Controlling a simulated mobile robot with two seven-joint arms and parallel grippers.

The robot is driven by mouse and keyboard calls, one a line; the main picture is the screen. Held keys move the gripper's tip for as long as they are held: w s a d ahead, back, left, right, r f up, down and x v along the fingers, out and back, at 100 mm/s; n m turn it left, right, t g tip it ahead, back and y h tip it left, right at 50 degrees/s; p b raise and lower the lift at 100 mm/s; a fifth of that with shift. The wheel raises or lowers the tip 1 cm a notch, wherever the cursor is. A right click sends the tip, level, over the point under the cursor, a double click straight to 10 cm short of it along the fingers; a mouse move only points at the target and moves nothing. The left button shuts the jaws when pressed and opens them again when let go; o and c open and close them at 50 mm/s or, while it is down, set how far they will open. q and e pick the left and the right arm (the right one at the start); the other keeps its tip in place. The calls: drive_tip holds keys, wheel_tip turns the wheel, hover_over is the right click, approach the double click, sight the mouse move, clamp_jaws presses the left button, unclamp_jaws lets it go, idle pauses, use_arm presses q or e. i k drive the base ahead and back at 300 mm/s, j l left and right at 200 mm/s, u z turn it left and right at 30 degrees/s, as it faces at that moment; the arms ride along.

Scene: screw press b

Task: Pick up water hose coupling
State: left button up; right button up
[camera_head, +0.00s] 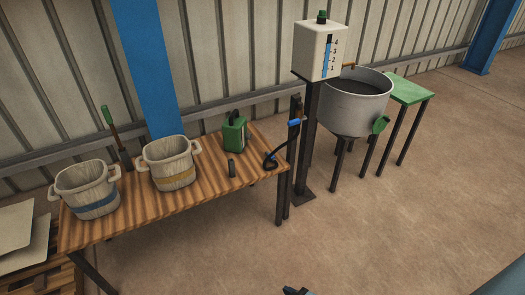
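A black hose (287,150) curves from the right end of the wooden table up to a dark post. It has a blue fitting (294,123) at its upper end by the post and a small blue band (268,162) at its lower end on the table. Either could be the water hose coupling; I cannot tell which. A small dark tip (298,291) at the bottom edge looks like part of my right gripper, far from the hose; its fingers are cut off. My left gripper is not in view.
The wooden table (200,198) holds two wooden buckets (90,188) (170,165), a green canister (235,134) and a small dark cylinder (231,168). The front floor is clear.

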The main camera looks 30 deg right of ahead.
sight(272, 159)
drive_tip(key=i+l+z, duration=0.2)
drive_tip(key=i+l, duration=0.15)
drive_tip(key=i, duration=0.35)
drive_tip(key=i+l+z, duration=0.25)
drive_tip(key=i, duration=0.5)
drive_tip(key=i+z, duration=0.2)
drive_tip(key=i, duration=0.5)
